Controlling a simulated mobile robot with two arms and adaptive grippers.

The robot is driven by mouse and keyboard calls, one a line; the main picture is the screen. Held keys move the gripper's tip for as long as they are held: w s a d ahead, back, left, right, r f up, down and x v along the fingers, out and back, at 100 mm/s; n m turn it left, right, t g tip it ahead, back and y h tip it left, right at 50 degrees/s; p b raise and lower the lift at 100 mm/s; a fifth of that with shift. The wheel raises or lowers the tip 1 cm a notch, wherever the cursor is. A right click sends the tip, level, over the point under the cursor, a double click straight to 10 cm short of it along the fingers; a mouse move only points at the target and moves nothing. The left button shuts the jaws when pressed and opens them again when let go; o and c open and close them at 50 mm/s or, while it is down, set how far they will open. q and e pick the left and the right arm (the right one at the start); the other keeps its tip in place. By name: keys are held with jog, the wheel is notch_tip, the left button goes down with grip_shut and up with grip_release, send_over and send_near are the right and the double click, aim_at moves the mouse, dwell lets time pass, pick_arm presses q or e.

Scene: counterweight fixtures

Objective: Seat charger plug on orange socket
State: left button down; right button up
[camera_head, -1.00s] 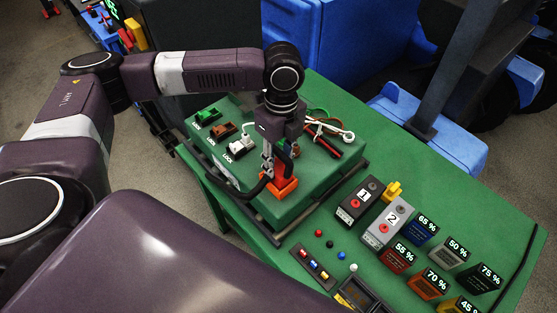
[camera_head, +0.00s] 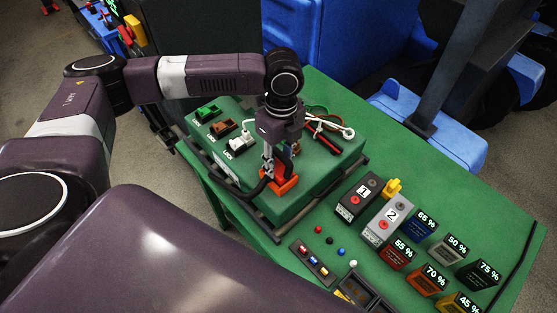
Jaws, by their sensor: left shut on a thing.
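My left gripper (camera_head: 268,178) points down right at this socket and is shut on the charger plug. I cannot tell whether the plug is fully in the socket. My right gripper is not in view.
Green (camera_head: 207,113), brown (camera_head: 223,128) and white (camera_head: 240,143) sockets line the board's left side. Red-handled tools (camera_head: 327,143) and cables lie behind the gripper. Boxes marked 1 (camera_head: 357,198) and 2 (camera_head: 388,222) and several percent blocks stand on the right.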

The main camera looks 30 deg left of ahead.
pick_arm(q)
jog(key=c, duration=1.3)
grip_release()
jog(key=shift+f, duration=0.1)
jog(key=r, duration=0.8)
jog(key=w+r, duration=0.1)
jog(key=r, duration=0.3)
